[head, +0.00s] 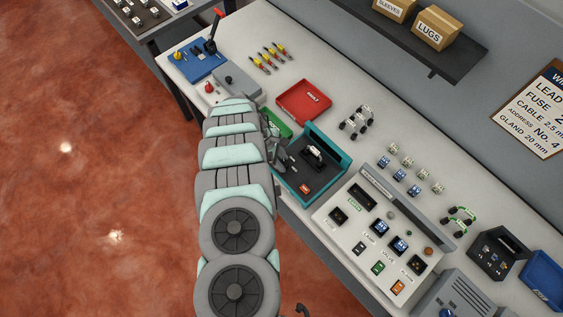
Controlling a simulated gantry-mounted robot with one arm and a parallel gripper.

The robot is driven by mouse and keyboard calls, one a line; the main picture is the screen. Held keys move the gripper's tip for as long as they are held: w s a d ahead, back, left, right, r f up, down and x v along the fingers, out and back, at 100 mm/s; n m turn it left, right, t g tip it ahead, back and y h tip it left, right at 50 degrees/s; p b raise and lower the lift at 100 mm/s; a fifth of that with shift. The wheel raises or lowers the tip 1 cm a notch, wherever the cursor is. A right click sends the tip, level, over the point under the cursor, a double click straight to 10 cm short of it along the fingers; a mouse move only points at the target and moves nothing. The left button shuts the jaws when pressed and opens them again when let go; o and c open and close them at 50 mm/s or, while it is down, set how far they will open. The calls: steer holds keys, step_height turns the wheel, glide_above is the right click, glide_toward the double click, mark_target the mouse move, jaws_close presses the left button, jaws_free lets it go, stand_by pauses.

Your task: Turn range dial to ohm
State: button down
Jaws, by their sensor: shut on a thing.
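My gripper (282,158) is at the left edge of a teal-rimmed dark tray (325,187), beside a green object (277,122). My arm covers much of this area from above. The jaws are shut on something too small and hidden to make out. No range dial or ohm mark can be read in this view, so I cannot tell where a pointer stands. A black part with a pale piece (315,155) and a small orange-red piece (305,188) lie in the teal-rimmed tray.
A red tray (304,101) lies behind my gripper, and a grey box (237,81) with a dark knob stands farther left. A labelled control panel (337,238) stands to the right. A grey unit with a blue knob (447,312) is at the lower right.

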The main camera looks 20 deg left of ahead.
steer(key=m+b, duration=0.2)
steer(key=b, duration=0.1)
steer(key=m+g+b, duration=0.1)
steer(key=shift+w+f+m, duration=0.25)
steer(key=shift+f+m, duration=0.05)
steer(key=shift+f, duration=0.05)
steer(key=m+g+b, duration=0.1)
steer(key=m+b, duration=0.1)
steer(key=b, duration=0.1)
steer(key=shift+m, duration=0.3)
steer(key=shift+w+r+m+g+b, duration=0.15)
steer(key=shift+m+g+b, duration=0.35)
steer(key=shift+m+b, duration=0.7)
steer(key=shift+d+r+m+g+y+b, duration=0.1)
steer(key=shift+m+g+y+b, duration=0.2)
steer(key=shift+m+b, duration=0.55)
steer(key=shift+r, duration=0.1)
steer(key=c, duration=1)
jaws_free()
steer(key=shift+c, duration=0.2)
steer(key=shift+r, duration=0.1)
